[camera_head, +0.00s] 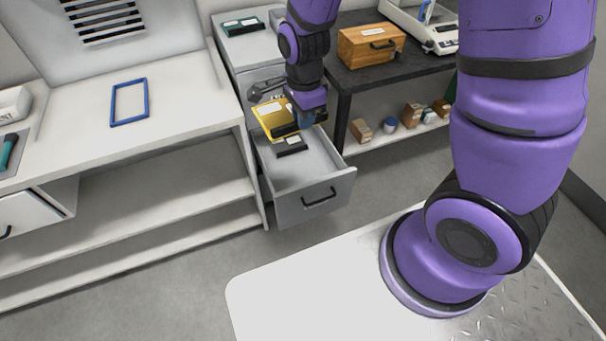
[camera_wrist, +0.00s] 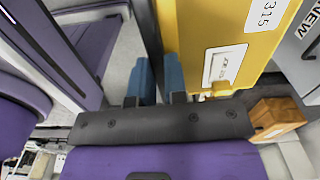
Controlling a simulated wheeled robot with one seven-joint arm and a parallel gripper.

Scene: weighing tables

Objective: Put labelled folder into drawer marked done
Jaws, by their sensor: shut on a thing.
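My gripper (camera_head: 303,118) is shut on a yellow folder (camera_head: 273,118) and holds it over the back of an open grey drawer (camera_head: 315,168). In the wrist view, the blue fingertips (camera_wrist: 160,78) are at the left edge of the folder (camera_wrist: 240,22), which bears a white label reading 315. A black item with a pale label (camera_head: 291,146) lies in the drawer below the folder. No marking is readable on the open drawer's front. A grey front marked NEW (camera_wrist: 305,30) shows at the right of the wrist view.
The cabinet top (camera_head: 262,47) carries a dark folder (camera_head: 243,26). A dark table (camera_head: 365,78) with a wooden box (camera_head: 370,45) and a scale (camera_head: 440,38) stands to the right. A white bench (camera_head: 185,95) with a blue frame (camera_head: 129,120) stands to the left.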

